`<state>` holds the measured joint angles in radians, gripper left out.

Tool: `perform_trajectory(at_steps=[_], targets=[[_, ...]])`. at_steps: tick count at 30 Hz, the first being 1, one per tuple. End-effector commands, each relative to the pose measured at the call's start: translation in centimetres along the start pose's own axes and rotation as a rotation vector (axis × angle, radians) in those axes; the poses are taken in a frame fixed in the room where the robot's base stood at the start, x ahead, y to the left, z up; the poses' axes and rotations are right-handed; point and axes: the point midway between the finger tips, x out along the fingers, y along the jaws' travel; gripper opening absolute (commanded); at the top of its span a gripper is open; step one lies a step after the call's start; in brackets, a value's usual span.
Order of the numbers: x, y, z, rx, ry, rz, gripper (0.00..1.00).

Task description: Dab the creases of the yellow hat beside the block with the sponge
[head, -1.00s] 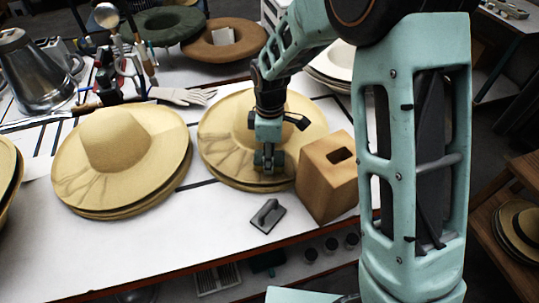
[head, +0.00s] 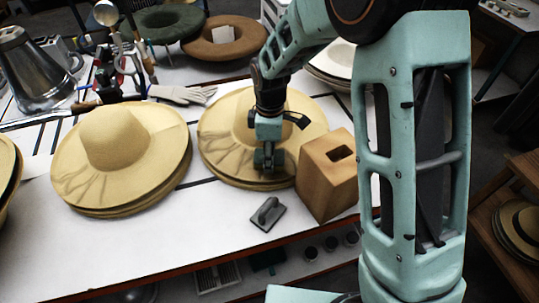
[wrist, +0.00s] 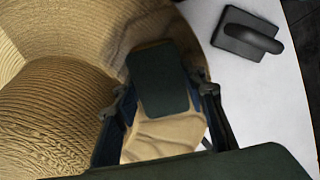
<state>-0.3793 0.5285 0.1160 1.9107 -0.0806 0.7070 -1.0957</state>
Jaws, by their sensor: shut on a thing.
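The yellow hat (head: 218,150) beside the wooden block (head: 328,180) lies brim-down on top of a stack. Dark creases run across its near brim. In the wrist view its ribbed straw (wrist: 60,115) fills the left side. My gripper (head: 269,158) points down over the brim's near right part, between crown and block. In the wrist view its fingers close on a dark, flat-faced piece (wrist: 160,80), apparently the sponge. Creased brim shows just around this piece. Whether it touches the straw or hovers just above, I cannot tell. My gripper hides part of the crown and brim.
A second creased yellow hat (head: 115,140) lies on a stack at left. A small dark tool with a handle (head: 268,214) lies before the block, also in the wrist view (wrist: 247,34). White gloves (head: 183,94) and a kettle (head: 38,75) are behind.

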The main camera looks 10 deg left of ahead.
Motion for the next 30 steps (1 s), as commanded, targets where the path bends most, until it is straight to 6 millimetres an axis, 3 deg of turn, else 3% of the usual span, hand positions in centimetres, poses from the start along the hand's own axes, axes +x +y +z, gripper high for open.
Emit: perform_trajectory(at_steps=[30], targets=[[0.75, -0.02, 0.05, 0.000, -0.001, -0.001, 0.19]])
